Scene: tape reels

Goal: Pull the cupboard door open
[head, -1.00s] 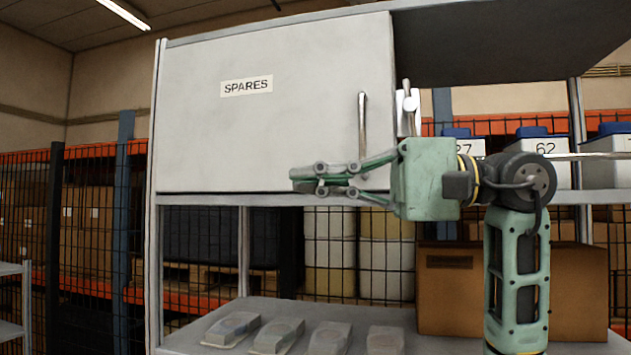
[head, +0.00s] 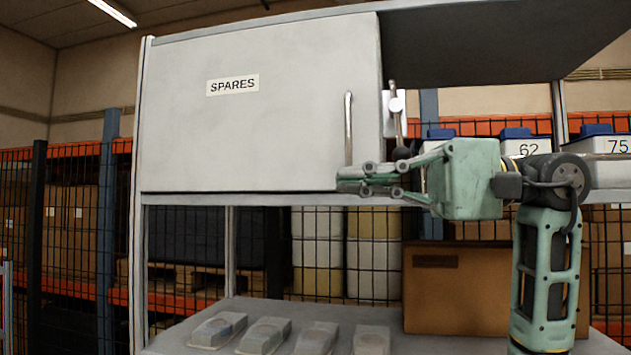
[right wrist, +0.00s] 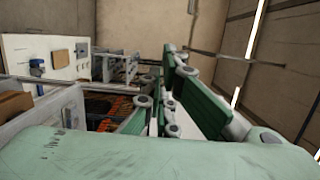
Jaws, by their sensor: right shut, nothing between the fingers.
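The cupboard door (head: 262,110) is a light grey panel with a SPARES label, and it looks shut in the head view. Its upright bar handle (head: 348,128) is near the door's right edge. A latch lever (head: 396,112) with a dark knob at its lower end hangs on the white plate just right of the door. My green right gripper (head: 341,182) is shut and empty. Its fingertips show by the handle's lower end, at the door's bottom edge; whether they touch I cannot tell. The right wrist view shows its fingers but not the handle. My left gripper is not in view.
Numbered white bins (head: 526,146) with blue tops stand on the shelf to the right. A cardboard box (head: 455,290) and several grey packs (head: 264,335) are on the lower shelf (head: 205,345). The space under the cupboard is open, with wire mesh behind.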

